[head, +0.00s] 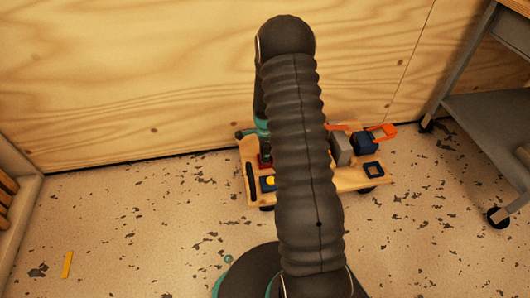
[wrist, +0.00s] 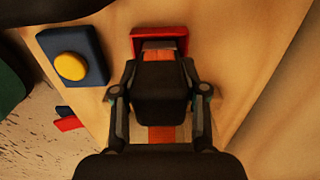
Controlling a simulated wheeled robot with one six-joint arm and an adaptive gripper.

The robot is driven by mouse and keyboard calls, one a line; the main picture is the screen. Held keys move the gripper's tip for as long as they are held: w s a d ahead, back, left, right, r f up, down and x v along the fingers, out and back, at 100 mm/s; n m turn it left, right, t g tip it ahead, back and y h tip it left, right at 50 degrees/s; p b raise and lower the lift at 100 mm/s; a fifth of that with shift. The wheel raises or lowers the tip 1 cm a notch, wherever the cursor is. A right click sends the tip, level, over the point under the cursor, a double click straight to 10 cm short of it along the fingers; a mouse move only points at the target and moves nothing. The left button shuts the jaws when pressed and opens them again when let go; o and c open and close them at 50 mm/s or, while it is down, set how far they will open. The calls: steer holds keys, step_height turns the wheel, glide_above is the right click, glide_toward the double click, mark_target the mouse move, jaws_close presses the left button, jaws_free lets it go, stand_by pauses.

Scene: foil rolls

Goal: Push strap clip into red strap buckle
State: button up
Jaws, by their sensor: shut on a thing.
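The red strap buckle (wrist: 160,35) lies on the wooden board near the top middle of the wrist view. A small part of it shows as a red patch left of my arm in the head view (head: 264,161). My gripper (wrist: 160,88) is shut on the dark strap clip (wrist: 160,78), right in front of the buckle. The clip's lighter front end is at the buckle's opening; I cannot tell how deep it sits. An orange strap (wrist: 162,135) shows below the clip between the fingers. My arm hides much of the board in the head view.
A blue box with a yellow button (wrist: 72,65) stands left of the buckle. The wooden board (head: 345,180) also carries a grey block (head: 341,150), a dark blue block (head: 364,144) and an orange piece (head: 383,131). A grey shelf (head: 490,120) stands at right; floor is open at left.

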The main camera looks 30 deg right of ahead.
steer(key=shift+f, duration=0.15)
steer(key=o, duration=1.3)
steer(key=shift+c, duration=0.2)
steer(key=shift+r+p, duration=2.35)
steer(key=shift+r, duration=1.7)
